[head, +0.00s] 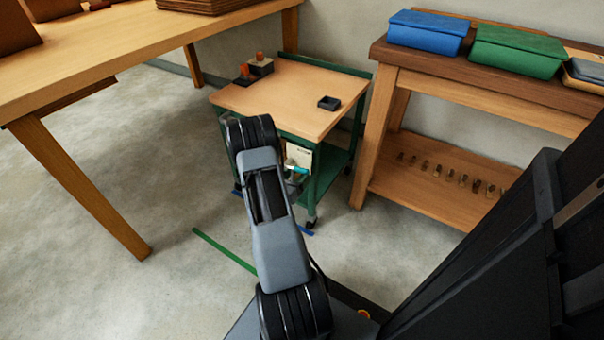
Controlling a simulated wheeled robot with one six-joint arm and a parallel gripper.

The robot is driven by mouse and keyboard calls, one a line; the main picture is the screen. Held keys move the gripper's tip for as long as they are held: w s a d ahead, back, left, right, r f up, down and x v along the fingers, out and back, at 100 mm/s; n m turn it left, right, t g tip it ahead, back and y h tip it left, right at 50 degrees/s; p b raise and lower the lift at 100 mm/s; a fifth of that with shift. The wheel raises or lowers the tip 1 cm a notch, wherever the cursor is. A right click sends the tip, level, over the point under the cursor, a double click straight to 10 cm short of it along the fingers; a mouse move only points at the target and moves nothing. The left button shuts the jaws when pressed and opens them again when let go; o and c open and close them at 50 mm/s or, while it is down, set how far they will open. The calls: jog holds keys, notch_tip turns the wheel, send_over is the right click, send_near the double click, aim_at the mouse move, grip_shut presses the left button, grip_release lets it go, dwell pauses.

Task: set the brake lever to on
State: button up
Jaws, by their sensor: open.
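A small cart (290,95) with a wooden top and green frame stands in the middle of the head view. A cream panel (301,154) sits on its near side, just right of my arm. A small teal piece (291,163) shows at the panel's lower left; I cannot tell whether it is the brake lever. My gripper (294,179) is close in front of this side of the cart, mostly hidden behind my arm. It is open. I cannot make out its fingertips or any contact, and the lever's setting is not readable.
A small black tray (328,103) and a block with orange-brown knobs (259,66) stand on the cart top. A long wooden table (120,50) is at left. A workbench (480,90) with blue and green bins is at right. A green strip (224,250) marks the open concrete floor.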

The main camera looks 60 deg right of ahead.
aim_at(302, 170)
jog(key=shift+d+b, duration=0.5)
jog(key=shift+d, duration=1.8)
